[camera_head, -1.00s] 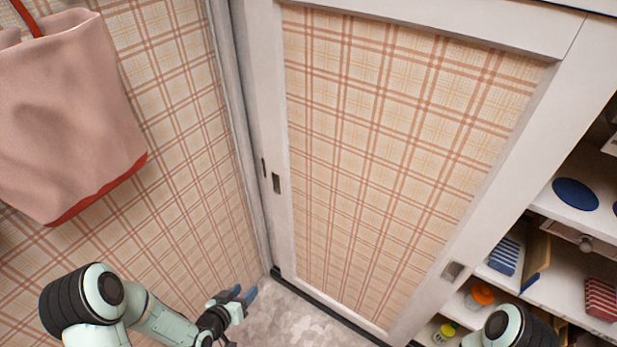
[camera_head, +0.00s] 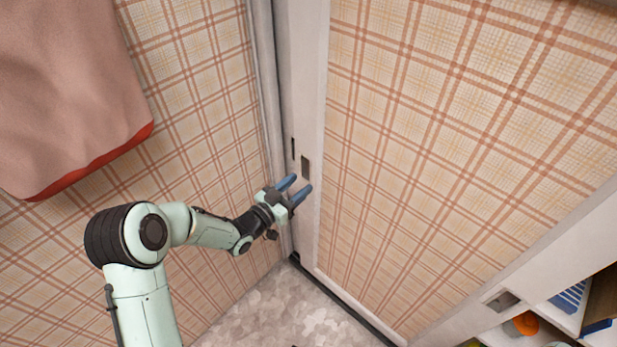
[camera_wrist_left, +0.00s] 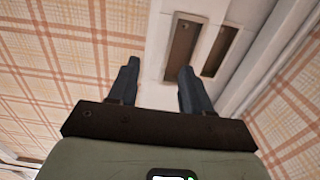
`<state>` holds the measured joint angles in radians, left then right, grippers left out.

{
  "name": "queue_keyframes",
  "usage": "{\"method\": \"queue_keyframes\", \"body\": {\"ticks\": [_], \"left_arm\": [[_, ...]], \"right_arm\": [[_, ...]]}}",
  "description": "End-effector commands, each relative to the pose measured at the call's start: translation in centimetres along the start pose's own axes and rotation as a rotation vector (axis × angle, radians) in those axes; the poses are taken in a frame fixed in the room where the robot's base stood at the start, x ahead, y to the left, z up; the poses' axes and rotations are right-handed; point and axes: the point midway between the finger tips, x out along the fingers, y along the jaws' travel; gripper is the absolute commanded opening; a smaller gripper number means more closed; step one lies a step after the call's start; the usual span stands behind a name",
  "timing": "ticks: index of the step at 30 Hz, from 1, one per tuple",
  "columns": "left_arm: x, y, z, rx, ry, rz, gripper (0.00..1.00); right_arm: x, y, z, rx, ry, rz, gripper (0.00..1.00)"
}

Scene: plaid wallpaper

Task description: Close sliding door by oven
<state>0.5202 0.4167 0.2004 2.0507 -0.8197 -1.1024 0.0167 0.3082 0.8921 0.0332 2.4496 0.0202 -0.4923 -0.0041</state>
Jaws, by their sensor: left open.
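The sliding door (camera_head: 440,150) has a plaid panel in a white frame and fills the middle and right of the head view. A dark recessed handle (camera_head: 305,166) is set in its left upright; it also shows in the left wrist view (camera_wrist_left: 182,47). The door's left edge is close to the plaid side wall, and shelves show past its right edge. My left gripper (camera_head: 299,185) is open and empty, its blue fingers pointing at the door upright just below the handle. I cannot tell if the fingertips touch it. My right gripper is out of view.
A second narrow dark recess (camera_head: 293,148) lies just left of the handle. Another recessed handle (camera_head: 502,301) is at the lower right, near shelves with boxes. The floor (camera_head: 290,315) below is clear.

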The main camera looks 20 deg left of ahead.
Motion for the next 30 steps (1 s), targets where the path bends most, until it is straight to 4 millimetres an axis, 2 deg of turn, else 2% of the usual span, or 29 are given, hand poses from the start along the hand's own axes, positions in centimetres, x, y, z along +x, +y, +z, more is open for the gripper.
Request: {"method": "queue_keyframes", "body": {"ticks": [3, 9, 20, 24, 25, 30], "left_arm": [[2.2, 0.1, 0.1, -0.001, 0.002, 0.002, 0.49], [4.3, 0.0, 0.1, 0.000, 0.000, 0.001, 0.49], [4.7, 0.0, 0.0, -0.001, -0.001, -0.001, 0.49], [4.7, 0.0, 0.0, -0.001, -0.001, -0.001, 0.03], [4.7, 0.0, 0.0, -0.001, -0.001, -0.001, 0.00], [4.7, 0.0, 0.1, 0.000, -0.001, 0.000, 0.00]], "right_arm": [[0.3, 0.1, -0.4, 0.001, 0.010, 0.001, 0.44], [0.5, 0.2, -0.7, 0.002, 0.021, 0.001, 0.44], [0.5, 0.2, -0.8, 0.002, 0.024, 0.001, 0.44], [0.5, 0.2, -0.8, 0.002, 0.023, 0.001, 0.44], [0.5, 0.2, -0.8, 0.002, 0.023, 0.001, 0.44], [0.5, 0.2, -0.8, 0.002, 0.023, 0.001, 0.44]]}}
